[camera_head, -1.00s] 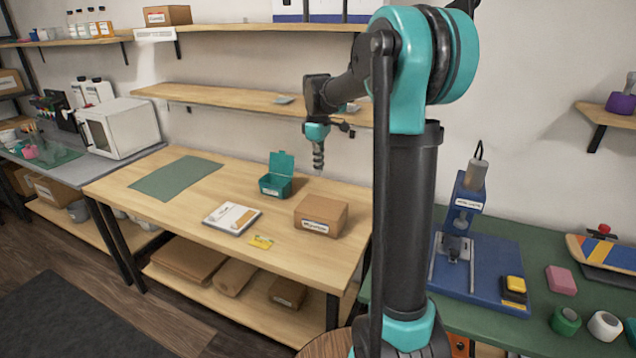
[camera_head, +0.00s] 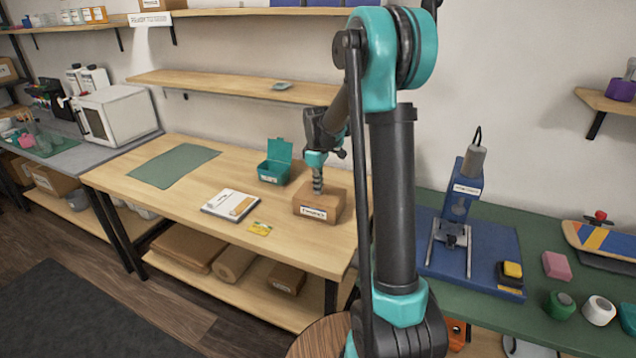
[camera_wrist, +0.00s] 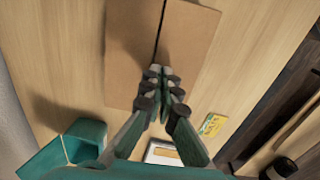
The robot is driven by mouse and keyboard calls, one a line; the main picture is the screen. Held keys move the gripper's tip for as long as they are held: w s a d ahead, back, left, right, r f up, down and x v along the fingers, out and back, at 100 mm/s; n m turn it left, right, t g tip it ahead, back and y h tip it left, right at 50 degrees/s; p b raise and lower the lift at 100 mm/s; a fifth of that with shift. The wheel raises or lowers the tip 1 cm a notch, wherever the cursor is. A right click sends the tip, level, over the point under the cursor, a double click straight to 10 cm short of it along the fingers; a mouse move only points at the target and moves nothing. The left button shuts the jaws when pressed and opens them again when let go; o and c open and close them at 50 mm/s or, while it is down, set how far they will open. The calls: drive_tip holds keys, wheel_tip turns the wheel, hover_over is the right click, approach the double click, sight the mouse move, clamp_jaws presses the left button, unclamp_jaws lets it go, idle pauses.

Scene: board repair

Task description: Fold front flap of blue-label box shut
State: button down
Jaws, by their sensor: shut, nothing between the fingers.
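The brown cardboard box (camera_head: 313,212) with a small label on its front stands on the wooden bench. Its label text is too small to read. In the wrist view the top of the box (camera_wrist: 127,45) shows panels meeting along a dark seam, and no flap stands clearly upright. My gripper (camera_head: 317,190) points down over the box top, with its fingers together and empty. In the wrist view the fingertips (camera_wrist: 160,72) are over the box top near the seam. I cannot tell whether they touch it.
An open teal box (camera_head: 274,172) stands left of the cardboard box. A white-and-tan pad (camera_head: 230,205) and a yellow card (camera_head: 260,229) lie in front of it. A green mat (camera_head: 174,166) lies farther left. A wooden shelf (camera_head: 235,86) hangs above the bench.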

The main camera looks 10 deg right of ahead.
drive_tip(key=shift+f, duration=0.5)
drive_tip(key=shift+r, duration=0.1)
idle(0.3)
drive_tip(key=shift+w+r, duration=0.1)
drive_tip(key=shift+r, duration=0.95)
wheel_tip(320, 180, up, 13)
drive_tip(key=s+d+f+m+t, duration=0.1)
drive_tip(key=s+f+m, duration=0.3)
drive_tip(key=s, duration=0.6)
drive_tip(key=s+d+f+m+t, duration=0.1)
drive_tip(key=s+d+f+m, duration=0.1)
drive_tip(key=s+f, duration=0.5)
drive_tip(key=s+d+f+m+t, duration=0.1)
drive_tip(key=s+f+m, duration=0.4)
drive_tip(key=s, duration=0.8)
drive_tip(key=shift+d+f+m+t, duration=0.3)
drive_tip(key=shift+d+f+t, duration=0.15)
drive_tip(key=shift+f, duration=0.35)
